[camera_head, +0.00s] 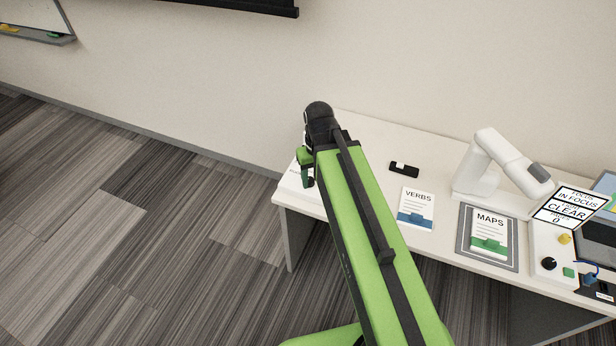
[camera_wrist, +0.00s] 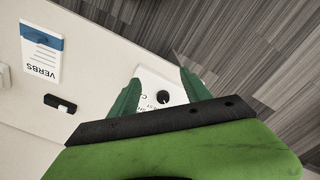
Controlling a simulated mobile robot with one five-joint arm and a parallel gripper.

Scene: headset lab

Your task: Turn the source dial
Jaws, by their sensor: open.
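A black round dial (camera_wrist: 163,96) with a light pointer mark sits on a white box (camera_wrist: 150,80) in the wrist view. The print on the box is partly covered and too small to read surely. My gripper (camera_wrist: 160,78) is open, with one green finger on each side of the dial in that view. I cannot tell how far above it the fingers are. In the head view my gripper (camera_head: 306,168) is over the left end of the table, and the white box (camera_head: 291,181) is mostly hidden by it.
The white table (camera_head: 370,133) also carries a small black holder (camera_head: 404,169), a VERBS card (camera_head: 416,208), a MAPS card (camera_head: 490,233) on a grey mat, a white arm-shaped device (camera_head: 485,165), and a panel with another black knob (camera_head: 548,263). A wall stands behind.

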